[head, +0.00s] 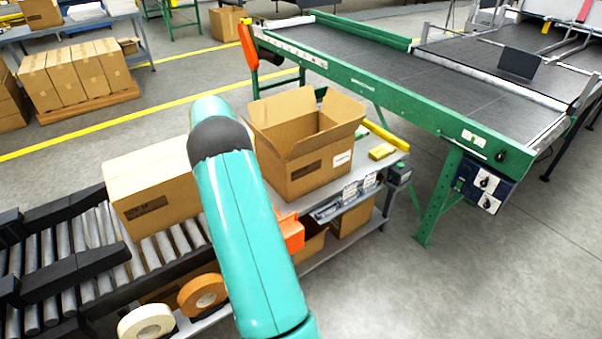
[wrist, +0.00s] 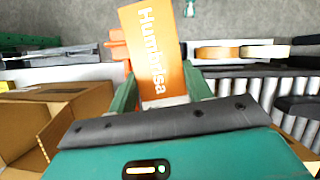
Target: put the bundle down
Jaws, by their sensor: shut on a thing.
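The bundle (wrist: 155,50) is an orange block of flat pieces with white lettering and a pale lower part. In the wrist view it stands between the two green fingers of my gripper (wrist: 160,88), which is shut on it. In the head view my arm hides the gripper. An orange piece (head: 291,232) shows beside the arm there; I cannot tell whether it is part of the bundle. An open cardboard box (head: 305,170) stands on the packing table (head: 392,160), beyond my arm. Its flaps are up, and its open side also shows at the lower left of the wrist view (wrist: 75,105).
A closed carton (head: 150,185) sits on the roller conveyor (head: 60,255) at left. A yellow item (head: 382,152) lies right of the box. A green-framed belt machine (head: 400,95) stands behind. Floor is clear at right.

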